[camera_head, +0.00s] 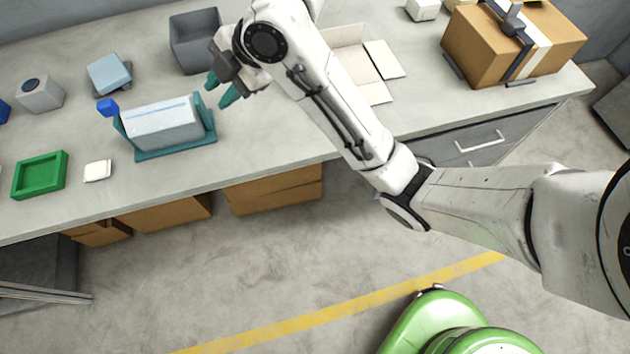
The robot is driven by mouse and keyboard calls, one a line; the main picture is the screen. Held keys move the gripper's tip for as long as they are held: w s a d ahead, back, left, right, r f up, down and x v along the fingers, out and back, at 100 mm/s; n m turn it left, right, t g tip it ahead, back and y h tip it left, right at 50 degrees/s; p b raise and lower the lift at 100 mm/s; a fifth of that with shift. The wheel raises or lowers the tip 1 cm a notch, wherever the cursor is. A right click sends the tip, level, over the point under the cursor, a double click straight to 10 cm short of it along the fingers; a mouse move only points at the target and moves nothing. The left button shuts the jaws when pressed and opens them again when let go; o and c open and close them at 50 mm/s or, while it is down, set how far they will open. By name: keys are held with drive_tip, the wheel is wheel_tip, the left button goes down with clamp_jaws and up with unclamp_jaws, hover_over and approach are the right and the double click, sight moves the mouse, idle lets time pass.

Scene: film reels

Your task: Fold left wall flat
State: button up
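A pale cardboard piece (350,62) with spread flaps lies on the bench behind my arm. Its right flap (385,60) lies out flat. My arm hides its left side, so I cannot tell how a left wall there stands. My gripper (220,89) has teal fingertips, parted with a gap and nothing between them. It is above the bench, left of the cardboard, in front of a grey bin and right of the teal holder.
A teal holder (176,153) carries a white-and-blue box (160,122). The grey open bin (194,42) stands behind my gripper. A green tray (40,174) and white block (97,170) lie left. A brown carton (487,52) with a strap stands right. The bench front between holder and cardboard is clear.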

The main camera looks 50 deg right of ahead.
drive_tip(key=s+d+f+m+g+h+b, duration=0.1)
drive_tip(key=s+f+m+g+h+b, duration=0.1)
drive_tip(key=s+f+m, duration=1.3)
drive_tip(key=shift+s+d+f+m+h, duration=0.3)
drive_tip(key=shift+s+f+h, duration=0.3)
drive_tip(key=shift+s+f, duration=1.7)
drive_tip(key=shift+w+a+f, duration=0.1)
drive_tip(key=shift+w+f, duration=0.3)
drive_tip(key=shift+w, duration=0.1)
